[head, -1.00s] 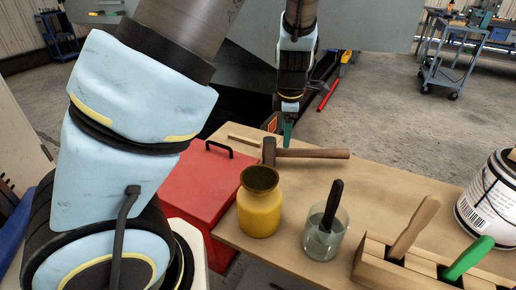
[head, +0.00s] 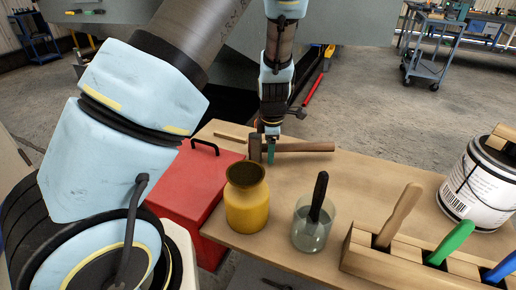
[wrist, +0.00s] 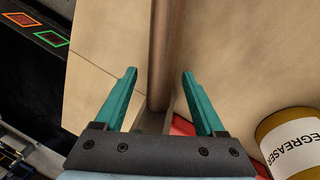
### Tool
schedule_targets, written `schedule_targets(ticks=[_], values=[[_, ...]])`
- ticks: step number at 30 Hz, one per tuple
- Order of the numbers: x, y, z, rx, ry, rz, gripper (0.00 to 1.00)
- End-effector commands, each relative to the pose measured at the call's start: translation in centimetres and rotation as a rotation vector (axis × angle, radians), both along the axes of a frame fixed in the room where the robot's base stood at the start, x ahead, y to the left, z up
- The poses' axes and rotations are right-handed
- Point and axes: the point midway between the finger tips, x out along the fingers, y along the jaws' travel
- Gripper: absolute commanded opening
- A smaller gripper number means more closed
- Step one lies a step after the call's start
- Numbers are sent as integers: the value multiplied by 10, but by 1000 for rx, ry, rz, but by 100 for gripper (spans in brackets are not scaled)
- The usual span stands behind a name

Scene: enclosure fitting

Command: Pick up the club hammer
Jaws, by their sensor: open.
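The club hammer (head: 305,147) lies on the wooden table, its handle pointing right and its dark head (head: 254,148) at the left end. My gripper (head: 272,155) is at the handle close to the head, pointing down. In the wrist view, its two teal fingers (wrist: 158,85) are open, one on each side of the brown handle (wrist: 160,50), with gaps on both sides. The hammer head shows partly at the bottom, between the fingers and near the gripper body. Whether the fingertips reach down to the tabletop I cannot tell.
A yellow jar (head: 247,205), labelled degreaser in the wrist view, and a glass (head: 308,232) with a black-handled tool stand in front. A red box (head: 190,190) is at left. A wooden tool block (head: 385,262) and a paint can (head: 475,190) are at right. The table's middle right is clear.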

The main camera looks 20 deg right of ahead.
Motion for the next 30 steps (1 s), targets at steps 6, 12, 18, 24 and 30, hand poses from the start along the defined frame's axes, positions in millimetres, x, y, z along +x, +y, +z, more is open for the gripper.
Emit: schedule_targets(ticks=[6,12,18,24,30], values=[[0,0,0,0,0,-1,54],[0,0,0,0,0,-1,31],[0,0,0,0,1,-1,9],[0,0,0,0,1,-1,0],[0,0,0,0,1,-1,0]])
